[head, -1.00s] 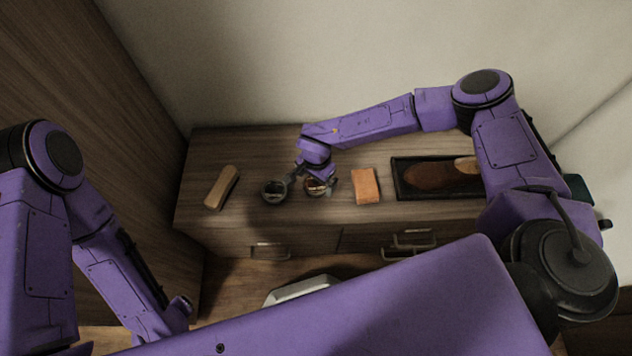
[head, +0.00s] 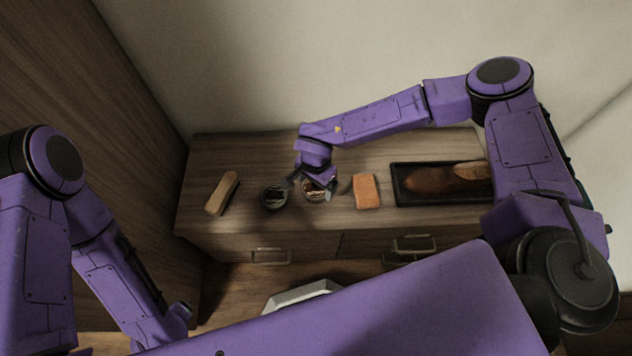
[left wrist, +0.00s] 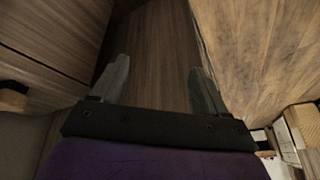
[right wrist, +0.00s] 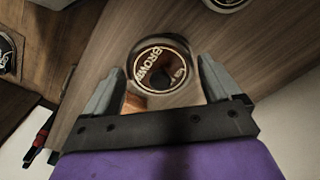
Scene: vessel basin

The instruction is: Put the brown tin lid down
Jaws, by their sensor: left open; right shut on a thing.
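The brown tin lid (right wrist: 160,66), a round disc with pale lettering and a pale ring, sits between the fingers of my right gripper (right wrist: 162,72) in the right wrist view. The gripper is shut on it. In the head view my right gripper (head: 317,184) is over the cabinet top, at a round tin (head: 316,194) it partly covers. I cannot tell the exact gap between lid and surface. My left gripper (left wrist: 160,80) is open and empty, away from the cabinet top's objects.
On the cabinet top (head: 240,150), a dark round tin (head: 275,197) stands just left of my right gripper and a wooden brush (head: 221,192) lies farther left. An orange block (head: 366,191) and a black tray (head: 398,190) holding a brown shoe (head: 432,181) are at right.

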